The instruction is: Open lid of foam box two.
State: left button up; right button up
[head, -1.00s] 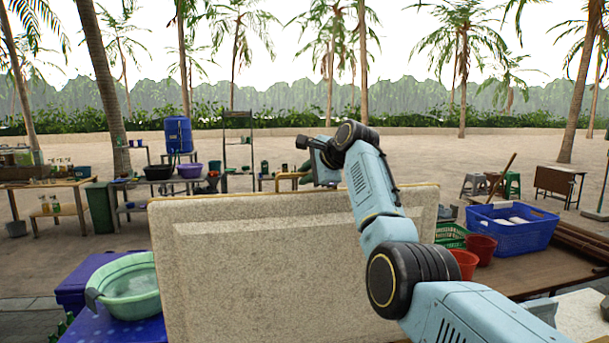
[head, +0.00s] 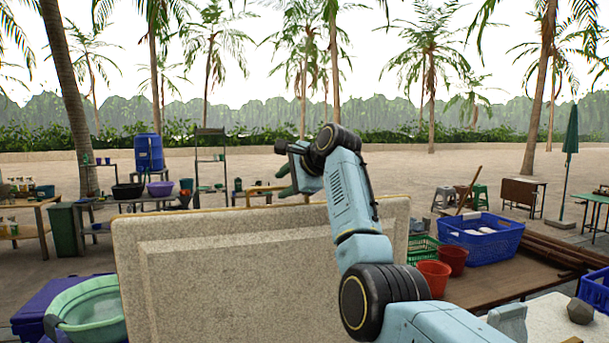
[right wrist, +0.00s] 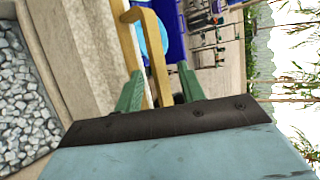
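A large speckled beige foam lid (head: 230,285) stands raised, close to upright, in front of me in the head view, with a yellowish top edge. A tan handle (right wrist: 157,45) on its edge shows in the right wrist view. My right gripper (head: 287,188) is at the lid's top edge; its green fingers (right wrist: 158,75) stand apart on either side of the handle, with a visible gap. Grey ice-like chunks (right wrist: 22,110) lie in the box at the left of the right wrist view. My left gripper is out of view.
A green basin (head: 88,312) on a blue box is left of the lid. Red buckets (head: 433,278), a green basket (head: 421,248) and a blue crate (head: 482,252) stand on a table at right.

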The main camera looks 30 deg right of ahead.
jog(key=b+v, duration=0.2)
jog(key=v, duration=0.8)
jog(key=shift+b, duration=0.35)
